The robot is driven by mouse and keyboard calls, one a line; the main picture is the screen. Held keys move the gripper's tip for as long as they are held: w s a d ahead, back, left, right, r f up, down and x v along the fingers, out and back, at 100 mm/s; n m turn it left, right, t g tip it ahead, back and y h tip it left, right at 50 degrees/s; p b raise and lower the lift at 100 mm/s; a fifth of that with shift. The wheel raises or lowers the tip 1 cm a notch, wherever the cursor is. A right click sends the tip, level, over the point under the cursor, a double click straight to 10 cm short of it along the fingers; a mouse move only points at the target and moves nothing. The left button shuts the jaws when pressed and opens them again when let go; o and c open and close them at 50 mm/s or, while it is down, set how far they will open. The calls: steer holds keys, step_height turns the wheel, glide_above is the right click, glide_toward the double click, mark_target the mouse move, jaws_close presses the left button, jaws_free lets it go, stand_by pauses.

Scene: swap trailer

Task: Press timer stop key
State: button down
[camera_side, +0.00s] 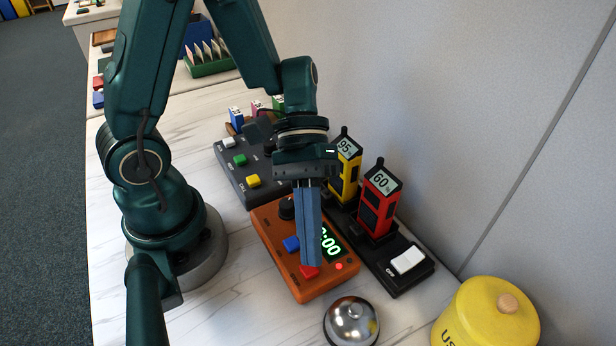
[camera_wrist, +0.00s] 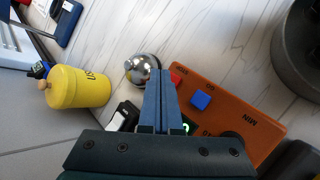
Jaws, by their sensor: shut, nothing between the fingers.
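The timer (camera_side: 270,235) is an orange box with a dark knob, a blue key (camera_side: 291,244), a red key (camera_side: 309,272) and a green-lit display (camera_side: 331,243) partly hidden by my fingers. My gripper (camera_side: 311,264) is shut and empty, pointing down, with its blue fingertips at the red key; I cannot tell whether they touch or press it. In the wrist view the orange timer (camera_wrist: 235,105) lies right of my fingers (camera_wrist: 160,75). Its blue key (camera_wrist: 201,99) is clear, and the red key (camera_wrist: 176,78) shows beside the fingertips.
A silver bell (camera_side: 351,322) stands just in front of the timer. Behind it is a black charger with yellow (camera_side: 345,168) and red (camera_side: 379,203) handhelds and a white switch (camera_side: 407,260). A yellow jar (camera_side: 487,315) stands at right. A grey key box (camera_side: 240,180) is left of the charger.

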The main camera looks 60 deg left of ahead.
steer(key=shift+f, duration=0.1)
stand_by(0.6)
steer(key=shift+f, duration=0.3)
steer(key=shift+f, duration=0.5)
stand_by(0.7)
steer(key=shift+r, duration=0.95)
steer(key=shift+r, duration=2.5)
